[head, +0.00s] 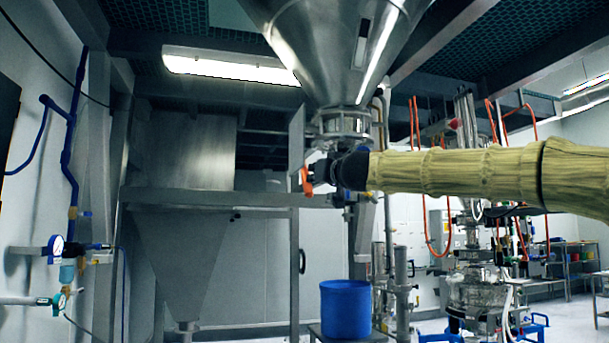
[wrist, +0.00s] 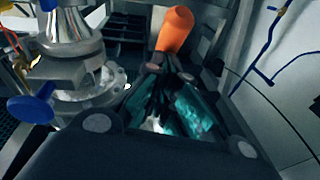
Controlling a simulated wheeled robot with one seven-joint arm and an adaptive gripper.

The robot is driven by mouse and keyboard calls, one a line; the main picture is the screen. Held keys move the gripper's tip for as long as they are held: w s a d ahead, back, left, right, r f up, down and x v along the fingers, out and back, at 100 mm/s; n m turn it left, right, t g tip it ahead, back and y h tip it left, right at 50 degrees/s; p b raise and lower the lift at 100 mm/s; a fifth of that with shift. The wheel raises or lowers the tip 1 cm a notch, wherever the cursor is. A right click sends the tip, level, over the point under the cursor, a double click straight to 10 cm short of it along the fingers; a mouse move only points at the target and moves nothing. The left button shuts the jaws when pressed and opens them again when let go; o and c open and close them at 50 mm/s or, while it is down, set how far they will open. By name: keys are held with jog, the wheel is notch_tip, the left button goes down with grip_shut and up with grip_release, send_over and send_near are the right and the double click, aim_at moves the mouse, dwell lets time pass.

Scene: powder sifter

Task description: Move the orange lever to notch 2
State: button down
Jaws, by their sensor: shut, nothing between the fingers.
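The orange lever (head: 306,182) shows in the head view just below the steel hopper's outlet, left of my gripper (head: 321,171). In the wrist view the orange lever (wrist: 176,29) is a rounded bar at top centre, just beyond the fingertips of my gripper (wrist: 170,73). The fingers are shut with nothing between them. The tips are very close to the lever; I cannot tell whether they touch it. The notches and their numbers cannot be made out in either view.
The steel hopper (head: 340,45) hangs above my gripper, with a clamped outlet flange (head: 343,124) under it. A blue-handled clamp (wrist: 33,108) is at left in the wrist view. A blue bin (head: 346,308) stands below. A steel frame post (head: 294,265) is at left.

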jog(key=shift+w+f, duration=0.1)
jog(key=shift+w, duration=0.05)
dwell(0.3)
jog(key=shift+s+d+r, duration=0.1)
jog(key=shift+s+r, duration=0.15)
jog(key=shift+r, duration=0.05)
jog(key=b+v, duration=0.1)
jog(key=v, duration=1.1)
jog(key=shift+s+d+r, duration=0.2)
jog(key=shift+d+r, duration=0.1)
jog(key=shift+d, duration=0.05)
jog(key=shift+s, duration=0.1)
